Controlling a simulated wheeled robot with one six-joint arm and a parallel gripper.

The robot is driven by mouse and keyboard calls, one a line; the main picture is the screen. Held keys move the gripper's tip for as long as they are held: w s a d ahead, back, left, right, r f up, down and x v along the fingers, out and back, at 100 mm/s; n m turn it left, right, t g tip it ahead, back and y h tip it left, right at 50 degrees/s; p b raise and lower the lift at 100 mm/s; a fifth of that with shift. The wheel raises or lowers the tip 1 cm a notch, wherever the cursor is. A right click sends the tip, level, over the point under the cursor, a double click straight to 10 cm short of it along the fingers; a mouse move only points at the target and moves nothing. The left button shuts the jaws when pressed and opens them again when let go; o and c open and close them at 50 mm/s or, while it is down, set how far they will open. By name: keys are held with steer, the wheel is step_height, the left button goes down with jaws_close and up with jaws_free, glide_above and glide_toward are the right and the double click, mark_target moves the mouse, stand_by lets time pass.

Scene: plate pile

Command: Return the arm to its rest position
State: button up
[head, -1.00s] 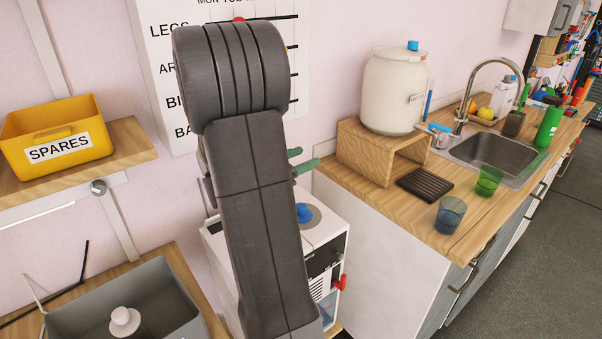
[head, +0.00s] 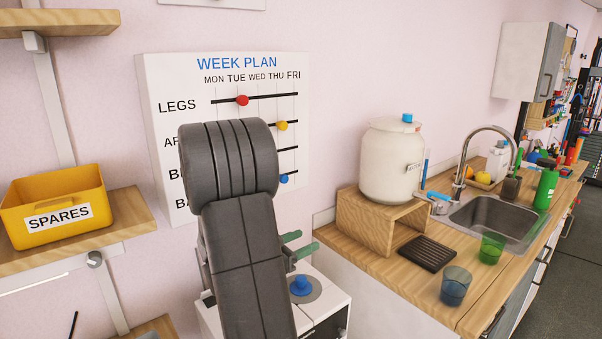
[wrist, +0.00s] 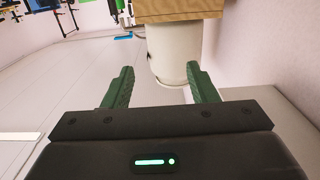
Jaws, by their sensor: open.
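My arm (head: 240,250) stands folded up in the middle of the head view, its dark links hiding part of the wall board. My gripper (head: 301,244) shows only as two green fingertips poking out to the right of the arm, above a white machine with a blue knob. In the wrist view my gripper (wrist: 160,85) is open, with its two green fingers apart and nothing held between them. A cream container (wrist: 171,50) appears beyond the fingers there, below a wooden surface.
A week plan board (head: 225,66) hangs behind the arm. A yellow SPARES bin (head: 55,205) sits on a shelf at left. At right, a wooden counter carries a cream jar (head: 392,160) on a wooden stand (head: 350,218), a black rack (head: 427,253), blue (head: 455,287) and green (head: 491,248) cups, and a sink (head: 495,222).

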glide_above(301, 277)
step_height(301, 277, down, 5)
steer(key=shift+s+r, duration=0.1)
steer(key=shift+r, duration=0.4)
